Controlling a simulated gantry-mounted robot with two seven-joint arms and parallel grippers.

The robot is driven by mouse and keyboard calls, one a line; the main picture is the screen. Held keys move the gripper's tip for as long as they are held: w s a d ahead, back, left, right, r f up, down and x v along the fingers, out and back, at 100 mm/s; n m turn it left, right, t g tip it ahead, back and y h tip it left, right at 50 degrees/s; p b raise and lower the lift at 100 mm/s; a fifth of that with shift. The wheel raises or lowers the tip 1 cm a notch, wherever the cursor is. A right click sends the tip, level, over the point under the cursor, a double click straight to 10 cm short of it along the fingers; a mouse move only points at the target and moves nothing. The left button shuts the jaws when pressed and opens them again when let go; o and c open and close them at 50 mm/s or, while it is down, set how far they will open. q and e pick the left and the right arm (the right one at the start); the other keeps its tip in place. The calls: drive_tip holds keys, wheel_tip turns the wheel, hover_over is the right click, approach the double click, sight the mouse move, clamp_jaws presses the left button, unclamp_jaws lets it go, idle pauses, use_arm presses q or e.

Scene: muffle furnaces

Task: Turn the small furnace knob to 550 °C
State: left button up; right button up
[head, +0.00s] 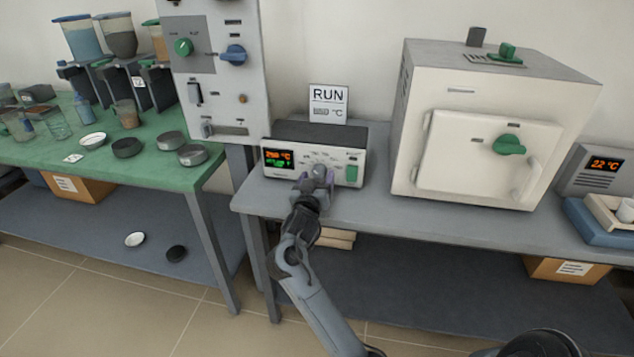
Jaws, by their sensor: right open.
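A small control unit (290,134) with a dark top and a pale front stands on the grey bench. Its front has an orange display (278,155) with a °C reading too small to read surely, green digits below, and a green switch (352,174) at the right. My right gripper (318,176) is open at the middle of this front, at a grey knob (320,170) that it partly hides. I cannot tell whether the fingers touch the knob, nor read its pointer. My left gripper is not in view.
A sign reading RUN (328,94) with a blurred °C value stands behind the unit. A large white furnace (420,117) with a green handle stands to the right. A tall grey panel (222,105) with knobs stands at the left, beside a green table (185,182) holding dishes and jars.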

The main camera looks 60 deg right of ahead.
drive_tip(key=c, duration=1.1)
drive_tip(key=shift+o, duration=0.2)
drive_tip(key=shift+m+p, duration=0.4)
drive_tip(key=shift+p, duration=0.05)
drive_tip(key=shift+r+m+p, duration=0.1)
drive_tip(key=shift+m+p, duration=0.55)
drive_tip(key=shift+m, duration=0.25)
drive_tip(key=shift+w+m+p, duration=0.1)
drive_tip(key=shift+m+p, duration=0.5)
drive_tip(key=shift+m, duration=1.1)
